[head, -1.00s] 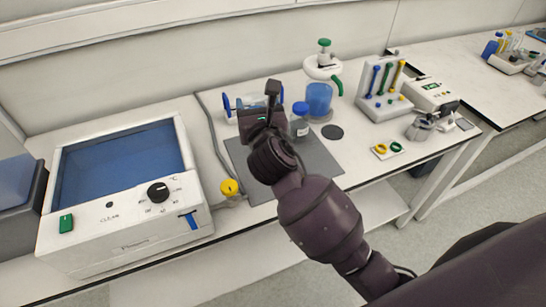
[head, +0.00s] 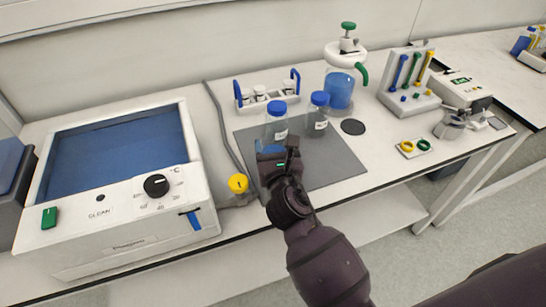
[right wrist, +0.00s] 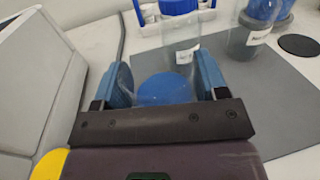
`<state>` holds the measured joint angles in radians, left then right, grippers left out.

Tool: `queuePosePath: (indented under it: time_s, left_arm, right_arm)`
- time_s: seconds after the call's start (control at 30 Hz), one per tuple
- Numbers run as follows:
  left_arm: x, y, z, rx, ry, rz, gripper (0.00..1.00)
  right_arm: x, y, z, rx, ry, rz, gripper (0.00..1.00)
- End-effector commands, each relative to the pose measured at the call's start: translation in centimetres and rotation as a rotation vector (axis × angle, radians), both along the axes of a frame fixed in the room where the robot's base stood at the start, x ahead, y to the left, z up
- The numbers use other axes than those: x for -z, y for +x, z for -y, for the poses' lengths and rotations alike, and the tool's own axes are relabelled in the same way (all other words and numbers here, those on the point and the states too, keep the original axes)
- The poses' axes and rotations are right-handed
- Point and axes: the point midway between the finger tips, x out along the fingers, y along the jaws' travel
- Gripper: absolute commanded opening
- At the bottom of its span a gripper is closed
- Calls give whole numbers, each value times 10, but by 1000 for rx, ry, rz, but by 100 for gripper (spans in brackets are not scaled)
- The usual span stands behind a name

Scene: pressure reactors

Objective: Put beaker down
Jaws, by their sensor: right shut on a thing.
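My right gripper (head: 275,158) is low over the left part of the grey mat (head: 330,171), near its front edge. Its blue fingers, one on each side in the right wrist view (right wrist: 165,85), are shut on a clear beaker with blue contents (right wrist: 165,92). In the head view the beaker (head: 270,147) is mostly hidden behind the gripper. I cannot tell whether its base touches the mat. My left gripper is not in view.
Two blue-capped bottles, a left one (head: 276,124) and a right one (head: 317,118), stand just behind the beaker. A blue-ended rack (head: 268,95) is farther back. A water bath (head: 130,240) and a yellow knob (head: 238,184) are at left.

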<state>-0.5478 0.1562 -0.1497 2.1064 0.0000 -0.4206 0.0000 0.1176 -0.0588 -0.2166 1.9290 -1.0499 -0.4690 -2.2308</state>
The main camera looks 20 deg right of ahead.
Motion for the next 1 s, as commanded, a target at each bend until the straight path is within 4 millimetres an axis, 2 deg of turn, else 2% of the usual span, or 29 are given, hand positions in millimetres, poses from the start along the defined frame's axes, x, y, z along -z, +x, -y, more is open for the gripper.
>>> queuePosePath:
  time_s: [0.03,0.2,0.47,0.67,0.7,0.8,0.87,1.0]
  left_arm:
    - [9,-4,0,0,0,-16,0]
    - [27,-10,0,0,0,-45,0]
    - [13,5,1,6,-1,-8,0]
    - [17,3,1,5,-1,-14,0]
    - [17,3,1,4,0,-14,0]
    - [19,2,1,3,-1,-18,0]
    - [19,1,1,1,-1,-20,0]
    - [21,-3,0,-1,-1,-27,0]
  right_arm:
    - [14,-1,0,0,2,-10,41]
    - [38,-1,0,1,0,-13,41]
    - [35,0,0,-1,0,-1,42]
    - [39,0,0,-1,-1,-3,41]
    - [39,0,0,0,-1,-3,71]
    - [38,0,0,0,-1,-2,86]
    - [38,0,0,0,-1,-3,92]
    - [38,0,0,0,-1,-3,92]
